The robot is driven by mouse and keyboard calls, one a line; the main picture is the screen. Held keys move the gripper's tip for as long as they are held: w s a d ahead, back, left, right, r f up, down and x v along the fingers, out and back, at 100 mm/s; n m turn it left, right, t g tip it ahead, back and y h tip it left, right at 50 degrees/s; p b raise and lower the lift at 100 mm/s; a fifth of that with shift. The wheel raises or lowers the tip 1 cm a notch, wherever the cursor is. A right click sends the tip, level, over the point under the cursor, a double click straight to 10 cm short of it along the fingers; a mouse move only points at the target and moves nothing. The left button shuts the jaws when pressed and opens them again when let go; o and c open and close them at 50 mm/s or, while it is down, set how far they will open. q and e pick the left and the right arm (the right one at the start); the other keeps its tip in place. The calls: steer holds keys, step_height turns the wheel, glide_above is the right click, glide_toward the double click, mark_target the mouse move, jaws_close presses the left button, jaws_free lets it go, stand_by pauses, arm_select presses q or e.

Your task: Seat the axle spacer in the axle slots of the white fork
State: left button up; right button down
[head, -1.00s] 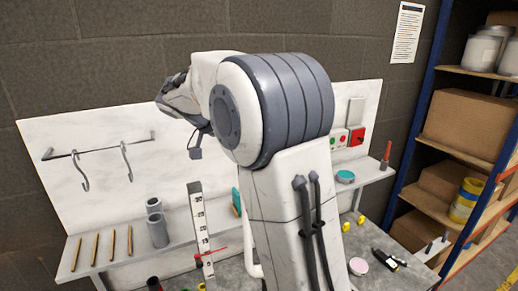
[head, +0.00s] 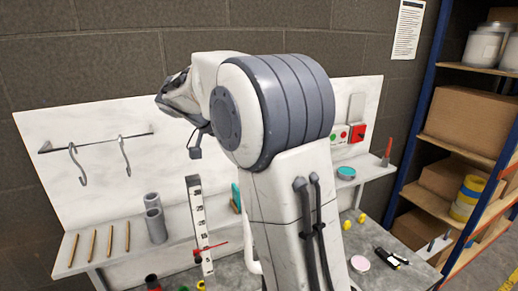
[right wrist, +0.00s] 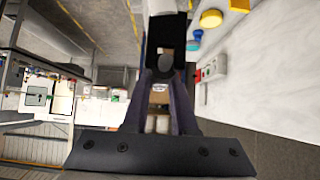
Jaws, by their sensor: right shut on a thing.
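My right gripper (right wrist: 165,82) points away from the camera in the right wrist view. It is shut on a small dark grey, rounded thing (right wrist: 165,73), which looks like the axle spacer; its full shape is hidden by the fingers. In the head view my right arm fills the middle and hides much of the bench. A thin white curved part (head: 252,255) shows at the arm's left edge. It may be the white fork, but most of it is hidden. The axle slots are not visible. My left gripper is not in view.
An upright scale (head: 199,225) with a red pointer stands left of my arm. Grey tubes (head: 154,222) and several brass rods (head: 92,245) are on the back ledge. Hooks (head: 124,152) hang from the white panel. A blue-framed rack (head: 428,110) stands right.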

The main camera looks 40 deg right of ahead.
steer(key=shift+f+b, duration=0.3)
steer(key=shift+f, duration=0.05)
steer(key=c, duration=0.6)
jaws_free()
steer(key=shift+c, duration=0.2)
steer(key=shift+a, duration=0.1)
steer(key=shift+w+a+r, duration=0.15)
steer(key=shift+a+r, duration=0.1)
steer(key=b+v, duration=0.1)
steer(key=v, duration=0.8)
steer(key=shift+a+r, duration=0.2)
steer(key=shift+r, duration=0.1)
